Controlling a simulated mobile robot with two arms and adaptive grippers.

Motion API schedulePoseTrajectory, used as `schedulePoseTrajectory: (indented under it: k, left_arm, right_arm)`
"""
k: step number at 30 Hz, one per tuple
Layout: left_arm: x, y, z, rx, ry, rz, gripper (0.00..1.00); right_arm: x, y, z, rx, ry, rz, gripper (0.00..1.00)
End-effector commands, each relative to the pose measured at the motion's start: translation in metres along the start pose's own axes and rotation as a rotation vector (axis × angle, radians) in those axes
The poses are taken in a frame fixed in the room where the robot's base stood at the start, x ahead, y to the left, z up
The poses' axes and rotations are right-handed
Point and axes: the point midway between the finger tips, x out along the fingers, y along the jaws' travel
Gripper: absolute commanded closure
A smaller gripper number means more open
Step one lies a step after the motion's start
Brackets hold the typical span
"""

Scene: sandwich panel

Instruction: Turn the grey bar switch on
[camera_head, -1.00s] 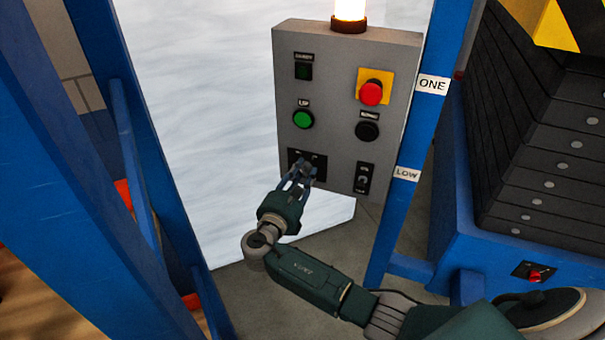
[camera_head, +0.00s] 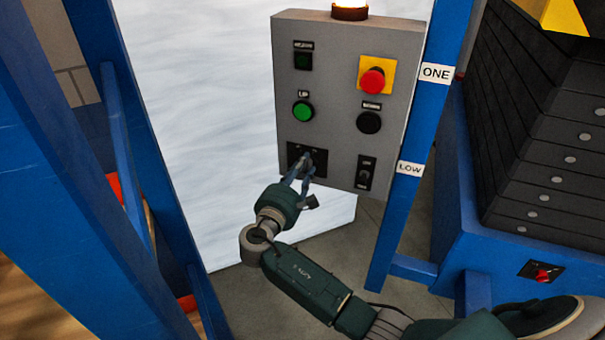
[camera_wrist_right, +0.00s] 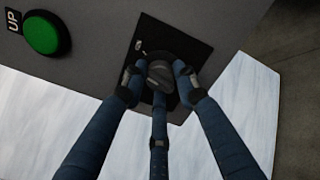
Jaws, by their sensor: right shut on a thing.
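The grey bar switch (camera_wrist_right: 160,72) is a round grey knob on a black plate (camera_head: 298,150) at the lower left of the grey control panel (camera_head: 336,90). My right gripper (camera_head: 308,165) is at this plate, its fingers shut on the switch. In the right wrist view the fingers of the gripper (camera_wrist_right: 159,78) close around the knob from both sides and from below. They hide part of it, so I cannot read its setting clearly. My left gripper is not in view.
The panel also has a green button (camera_head: 303,111), a red button on yellow (camera_head: 372,80), a black button (camera_head: 369,122), a small switch (camera_head: 366,172) and an orange lamp (camera_head: 350,11) on top. Blue posts (camera_head: 415,120) stand beside it. Dark stacked slabs (camera_head: 550,130) stand at right.

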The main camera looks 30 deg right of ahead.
Motion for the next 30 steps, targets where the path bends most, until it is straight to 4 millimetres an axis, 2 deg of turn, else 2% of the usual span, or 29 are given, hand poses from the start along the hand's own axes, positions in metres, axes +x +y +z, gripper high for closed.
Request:
schedulePoseTrajectory:
  k: [1,15,30]
  left_arm:
    - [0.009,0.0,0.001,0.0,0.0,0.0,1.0]
    - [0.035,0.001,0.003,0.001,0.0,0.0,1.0]
    - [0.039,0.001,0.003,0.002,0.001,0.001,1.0]
  right_arm:
    - [-0.002,-0.005,-0.009,0.042,0.011,-0.005,0.98]
    - [-0.002,-0.004,-0.008,0.347,0.012,-0.006,0.98]
    - [-0.002,-0.002,-0.006,0.42,0.011,-0.006,0.98]
